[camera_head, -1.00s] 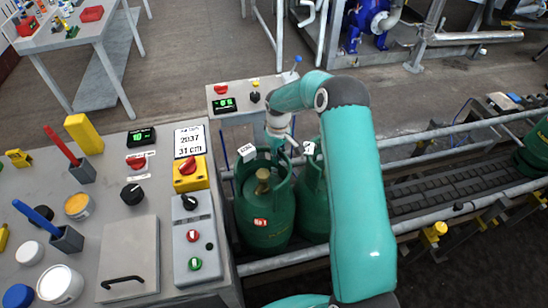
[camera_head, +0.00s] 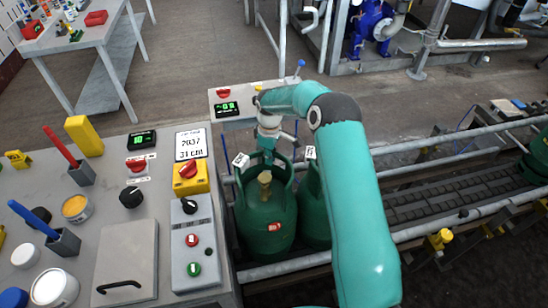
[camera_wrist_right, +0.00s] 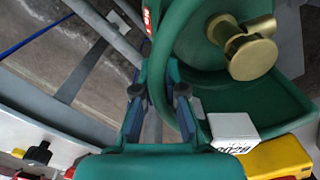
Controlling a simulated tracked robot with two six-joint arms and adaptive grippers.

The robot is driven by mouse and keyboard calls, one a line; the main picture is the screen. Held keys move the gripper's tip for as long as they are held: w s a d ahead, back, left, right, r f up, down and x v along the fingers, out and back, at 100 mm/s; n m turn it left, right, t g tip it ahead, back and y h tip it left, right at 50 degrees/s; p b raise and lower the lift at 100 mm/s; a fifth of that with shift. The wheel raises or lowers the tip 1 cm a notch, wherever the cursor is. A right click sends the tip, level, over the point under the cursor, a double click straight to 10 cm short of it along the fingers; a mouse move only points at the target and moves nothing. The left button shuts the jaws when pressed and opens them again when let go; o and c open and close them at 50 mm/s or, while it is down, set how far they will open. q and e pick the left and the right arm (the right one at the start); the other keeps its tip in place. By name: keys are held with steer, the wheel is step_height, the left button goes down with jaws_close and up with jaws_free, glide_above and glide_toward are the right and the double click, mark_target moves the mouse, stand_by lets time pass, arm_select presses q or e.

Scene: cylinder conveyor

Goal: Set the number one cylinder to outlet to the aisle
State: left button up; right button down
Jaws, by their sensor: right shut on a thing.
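A green gas cylinder (camera_head: 266,222) with a red label and a brass valve (camera_head: 264,180) stands upright beside the control bench. The label's text is too small to read surely. My right gripper (camera_head: 267,152) is at the back of its top collar. In the right wrist view, the gripper (camera_wrist_right: 160,98) is shut with the green collar rim (camera_wrist_right: 158,60) between its fingers, and the brass valve (camera_wrist_right: 250,52) is beside it. A second green cylinder (camera_head: 314,208) stands close to the right, partly hidden by my right arm. My left gripper is out of view.
The control bench (camera_head: 125,285) with knobs and buttons is at left. A small panel (camera_head: 240,104) with a green display stands behind the cylinders. The roller conveyor (camera_head: 440,195) with metal rails runs right, with another green cylinder (camera_head: 538,158) at its far end.

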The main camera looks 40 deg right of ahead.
steer(key=shift+w+r, duration=0.2)
steer(key=shift+w, duration=0.05)
steer(key=c, duration=1.3)
jaws_free()
steer(key=shift+o, duration=0.2)
steer(key=shift+f, duration=0.1)
steer(key=shift+s, duration=0.1)
step_height(320, 180, up, 12)
steer(key=shift+f, duration=0.1)
